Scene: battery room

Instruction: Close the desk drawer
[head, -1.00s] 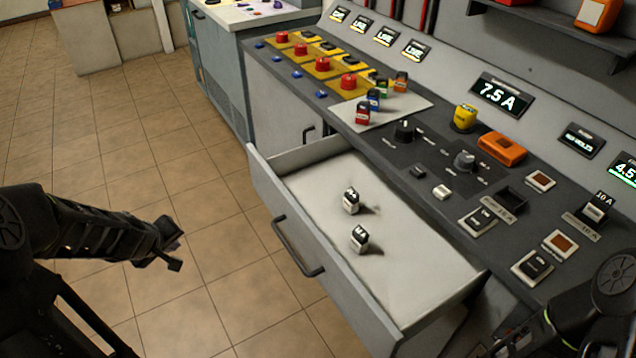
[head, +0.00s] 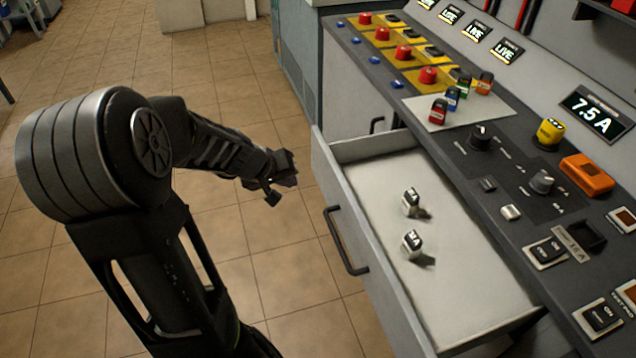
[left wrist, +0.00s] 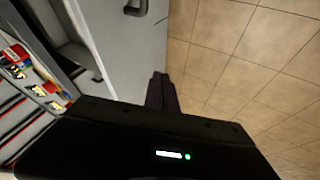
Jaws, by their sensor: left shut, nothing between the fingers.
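The desk drawer (head: 420,302) stands open, pulled out from under the control desk towards the left. A dark bar handle (head: 341,240) is on its front panel. My right gripper is not seen.
Small coloured blocks stand on a white plate (head: 434,113). The tiled floor (head: 240,70) left of the drawer is clear.

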